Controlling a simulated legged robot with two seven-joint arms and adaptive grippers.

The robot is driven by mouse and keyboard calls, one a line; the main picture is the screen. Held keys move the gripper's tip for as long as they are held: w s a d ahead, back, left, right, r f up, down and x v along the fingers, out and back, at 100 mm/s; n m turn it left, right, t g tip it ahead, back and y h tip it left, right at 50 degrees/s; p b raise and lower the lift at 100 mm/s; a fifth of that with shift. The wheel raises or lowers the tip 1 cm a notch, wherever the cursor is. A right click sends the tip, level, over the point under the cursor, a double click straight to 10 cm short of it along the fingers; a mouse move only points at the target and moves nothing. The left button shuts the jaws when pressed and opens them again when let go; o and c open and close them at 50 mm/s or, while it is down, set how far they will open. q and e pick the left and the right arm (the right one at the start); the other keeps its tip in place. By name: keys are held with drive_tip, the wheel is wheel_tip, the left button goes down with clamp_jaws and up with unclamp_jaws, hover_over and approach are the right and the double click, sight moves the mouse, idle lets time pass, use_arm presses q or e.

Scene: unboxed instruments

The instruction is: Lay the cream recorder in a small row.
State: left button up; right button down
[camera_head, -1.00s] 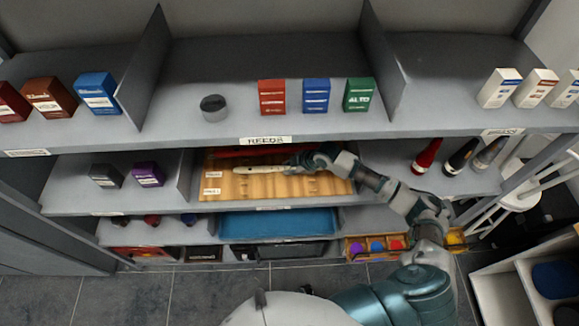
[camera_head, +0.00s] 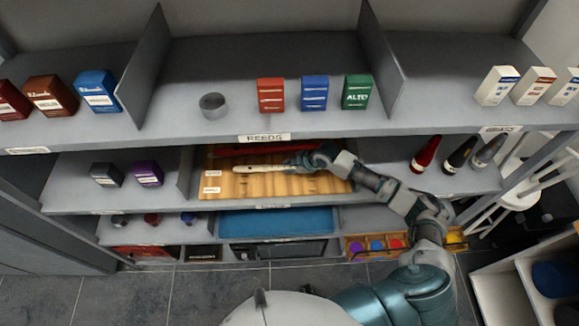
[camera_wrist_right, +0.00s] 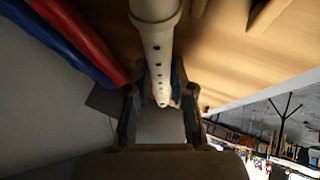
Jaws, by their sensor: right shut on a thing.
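The cream recorder (camera_head: 260,168) lies along the wooden tray (camera_head: 265,188) on the middle shelf, its far end pointing left. My right gripper (camera_head: 298,163) reaches in from the right and is shut on the recorder's right end. In the right wrist view the recorder (camera_wrist_right: 158,45), with its dark finger holes, runs down between the two fingers (camera_wrist_right: 160,105). Whether it touches the wood cannot be told. A red recorder (camera_head: 245,151) lies behind it; in the wrist view a blue one (camera_wrist_right: 45,40) lies beside the red. My left gripper is not in view.
The upper shelf's edge (camera_head: 330,132) overhangs the tray closely. A divider (camera_head: 186,172) stands left of the tray, with a purple box (camera_head: 148,174) beyond it. Several dark and red cone-like items (camera_head: 460,154) stand to the right. A grey tin (camera_head: 213,105) and reed boxes stand above.

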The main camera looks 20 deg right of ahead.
drive_tip(key=c, duration=0.9)
unclamp_jaws()
drive_tip(key=shift+s+f, duration=0.35)
drive_tip(key=shift+f, duration=0.4)
drive_tip(key=shift+w, duration=0.35)
drive_tip(key=shift+d+r, duration=0.1)
drive_tip(key=shift+r, duration=0.1)
drive_tip(key=shift+s+d+r, duration=0.1)
drive_tip(key=shift+d+r, duration=0.05)
drive_tip(key=v, duration=0.7)
drive_tip(key=shift+d+r, duration=0.1)
drive_tip(key=shift+r, duration=0.15)
